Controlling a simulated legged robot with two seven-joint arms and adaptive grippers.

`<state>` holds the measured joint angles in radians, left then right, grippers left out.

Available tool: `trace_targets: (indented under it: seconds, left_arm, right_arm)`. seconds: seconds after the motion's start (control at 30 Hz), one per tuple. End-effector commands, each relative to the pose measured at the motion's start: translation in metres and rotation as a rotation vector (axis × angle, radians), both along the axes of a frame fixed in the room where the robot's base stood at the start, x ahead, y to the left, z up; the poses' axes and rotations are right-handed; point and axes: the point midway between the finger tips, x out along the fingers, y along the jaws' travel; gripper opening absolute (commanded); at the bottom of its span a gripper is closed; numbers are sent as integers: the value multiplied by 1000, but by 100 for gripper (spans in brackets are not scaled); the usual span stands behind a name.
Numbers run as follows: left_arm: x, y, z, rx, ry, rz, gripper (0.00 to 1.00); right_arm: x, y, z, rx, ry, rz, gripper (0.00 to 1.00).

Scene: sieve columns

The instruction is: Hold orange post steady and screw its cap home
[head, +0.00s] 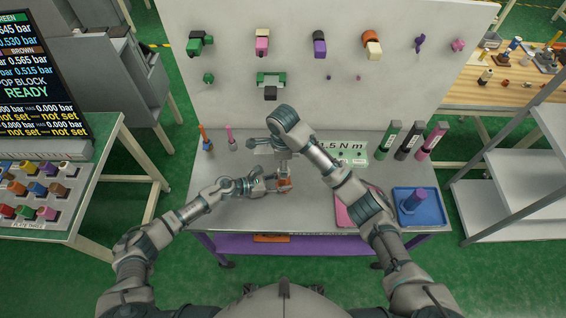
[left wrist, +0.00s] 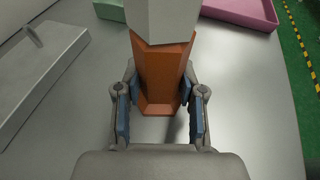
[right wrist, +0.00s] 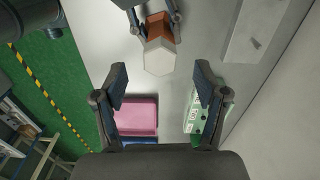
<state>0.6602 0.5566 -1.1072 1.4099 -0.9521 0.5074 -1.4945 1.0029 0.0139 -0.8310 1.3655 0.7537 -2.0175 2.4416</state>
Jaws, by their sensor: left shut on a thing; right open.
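The orange post (left wrist: 162,75) stands between the fingers of my left gripper (left wrist: 160,112), which is shut on it above the grey table. In the head view the post (head: 284,184) shows only in part. A pale grey, faceted cap (left wrist: 166,20) sits at the post's upper end; I cannot tell how far it is seated. My right gripper (right wrist: 160,85) is open and empty. In the right wrist view the cap (right wrist: 158,58) lies just beyond the gap between its fingertips, not gripped. In the head view my right gripper (head: 283,160) is above the post.
Green, black and pink cylinders (head: 408,141) stand behind, near a green sign plate (head: 354,153). Slim tools (head: 231,138) stand back left. A pegboard (head: 340,95) closes the back.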

Motion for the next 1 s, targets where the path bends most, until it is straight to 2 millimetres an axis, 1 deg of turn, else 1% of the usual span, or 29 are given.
trace_targets:
  seconds: [0.1, 0.63, 0.7, 0.8, 1.0]
  left_arm:
    - [0, 1, -1, 2, 0, 1, 20]
    - [0, 1, -1, 2, 0, 1, 20]
    - [0, 1, -1, 2, 0, 1, 20]
    - [0, 1, -1, 2, 0, 1, 20]
    - [0, 1, -1, 2, 1, 0, 20]
  right_arm:
    - [0, 0, 0, 0, 3, 215, 72]
    - [-1, -2, 0, 1, 15, 1217, 72]
    - [0, -2, 0, 1, 17, 1310, 72]
    - [-1, -2, 0, 2, 18, 1382, 72]
    - [-1, -2, 0, 3, 18, 1395, 72]
